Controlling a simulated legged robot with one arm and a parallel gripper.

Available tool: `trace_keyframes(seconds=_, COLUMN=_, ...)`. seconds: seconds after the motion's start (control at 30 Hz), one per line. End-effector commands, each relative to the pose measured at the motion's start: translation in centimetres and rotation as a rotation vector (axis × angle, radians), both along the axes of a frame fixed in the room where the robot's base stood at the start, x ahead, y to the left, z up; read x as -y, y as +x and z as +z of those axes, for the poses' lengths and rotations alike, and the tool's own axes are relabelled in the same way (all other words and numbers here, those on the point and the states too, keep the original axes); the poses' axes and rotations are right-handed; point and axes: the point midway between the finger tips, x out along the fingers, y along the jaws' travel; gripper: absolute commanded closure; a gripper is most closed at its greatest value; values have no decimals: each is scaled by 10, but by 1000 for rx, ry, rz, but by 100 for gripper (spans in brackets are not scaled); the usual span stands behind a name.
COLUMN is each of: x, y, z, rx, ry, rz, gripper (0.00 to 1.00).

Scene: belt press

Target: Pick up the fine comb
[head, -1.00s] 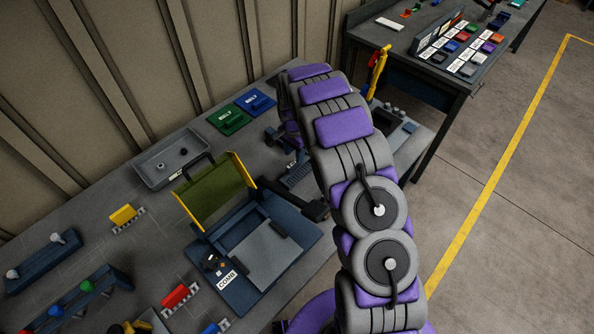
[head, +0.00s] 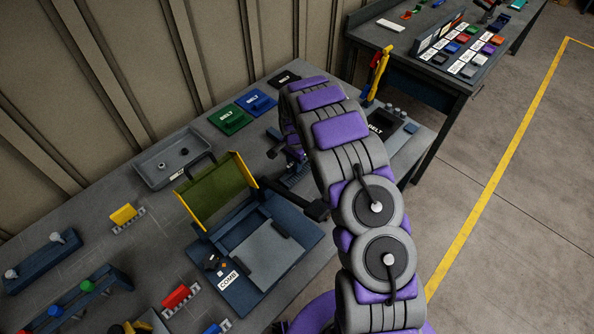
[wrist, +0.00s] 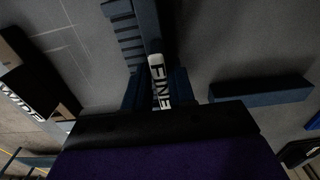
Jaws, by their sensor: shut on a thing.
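The fine comb (wrist: 158,78) is dark blue with a white label reading FINE. It shows at the middle of the wrist view, its toothed part running up to the top edge. My gripper (wrist: 152,100) is shut on it, close to the label. In the head view my gripper (head: 291,150) is over the bench, partly hidden by my arm. The comb is hard to make out there, and I cannot tell whether it is clear of the bench.
A press with a raised green guard (head: 217,194) stands left of my arm, its base marked COMB. Green (head: 231,119) and blue (head: 257,101) belt plates lie behind. A grey tray (head: 158,172) sits left. A block marked WIDE (wrist: 35,80) shows in the wrist view.

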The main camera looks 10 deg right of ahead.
Motion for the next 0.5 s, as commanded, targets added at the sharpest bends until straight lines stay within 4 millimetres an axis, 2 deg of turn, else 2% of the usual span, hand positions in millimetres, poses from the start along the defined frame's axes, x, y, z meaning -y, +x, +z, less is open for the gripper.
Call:
trace_keyframes(seconds=0.13, x=1, y=0, z=0, rx=0, ry=1, rz=-1, gripper=100)
trace_keyframes(seconds=0.5, x=1, y=1, z=-2, rx=-3, ry=0, rz=-1, gripper=100)
